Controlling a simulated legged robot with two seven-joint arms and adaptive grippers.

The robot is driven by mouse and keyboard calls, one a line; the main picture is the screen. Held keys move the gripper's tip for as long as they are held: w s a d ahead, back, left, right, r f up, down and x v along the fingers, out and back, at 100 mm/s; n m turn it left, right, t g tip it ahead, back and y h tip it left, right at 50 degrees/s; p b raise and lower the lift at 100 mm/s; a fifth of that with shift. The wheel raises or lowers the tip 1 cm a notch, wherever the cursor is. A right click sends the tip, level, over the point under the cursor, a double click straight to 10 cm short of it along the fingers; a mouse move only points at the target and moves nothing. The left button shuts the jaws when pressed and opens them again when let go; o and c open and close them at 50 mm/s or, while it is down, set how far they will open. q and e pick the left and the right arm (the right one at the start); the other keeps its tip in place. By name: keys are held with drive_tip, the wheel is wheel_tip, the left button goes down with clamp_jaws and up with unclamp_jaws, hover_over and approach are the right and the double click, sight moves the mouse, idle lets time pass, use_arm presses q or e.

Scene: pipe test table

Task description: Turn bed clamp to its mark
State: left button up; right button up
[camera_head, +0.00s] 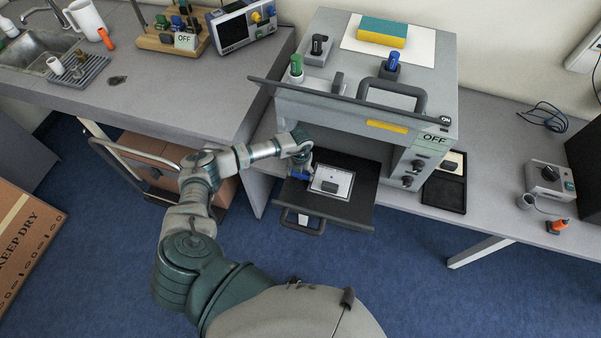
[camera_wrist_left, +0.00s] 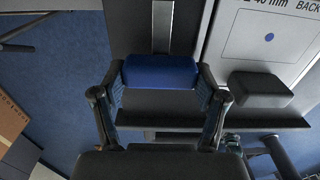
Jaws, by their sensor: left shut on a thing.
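The bed clamp shows as a blue grip (camera_wrist_left: 161,71) on a grey metal bar in the left wrist view; in the head view a little blue (camera_head: 299,176) shows at the left edge of the pulled-out black bed (camera_head: 350,208). My left gripper (camera_wrist_left: 160,82) is shut on the blue grip, with a finger at each end. In the head view my left gripper (camera_head: 300,171) is partly hidden by its own wrist. A white plate (camera_head: 331,175) with a blue dot (camera_wrist_left: 269,37) and a dark block (camera_wrist_left: 258,89) lies beside the clamp. My right gripper is not in view.
The grey test machine (camera_head: 345,118) stands behind and above the bed, with a dark front handle (camera_head: 392,91) and an OFF sign (camera_head: 434,138). A black tray (camera_head: 444,192) lies to the right. A cart with boxes (camera_head: 150,157) stands left of my arm.

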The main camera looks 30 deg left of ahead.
use_arm(q)
drive_tip(key=o, duration=1.1)
drive_tip(key=shift+w+r, duration=0.1)
drive_tip(key=shift+r, duration=0.05)
drive_tip(key=shift+c, duration=0.2)
drive_tip(key=shift+o, duration=0.5)
wheel_tip(320, 180, up, 12)
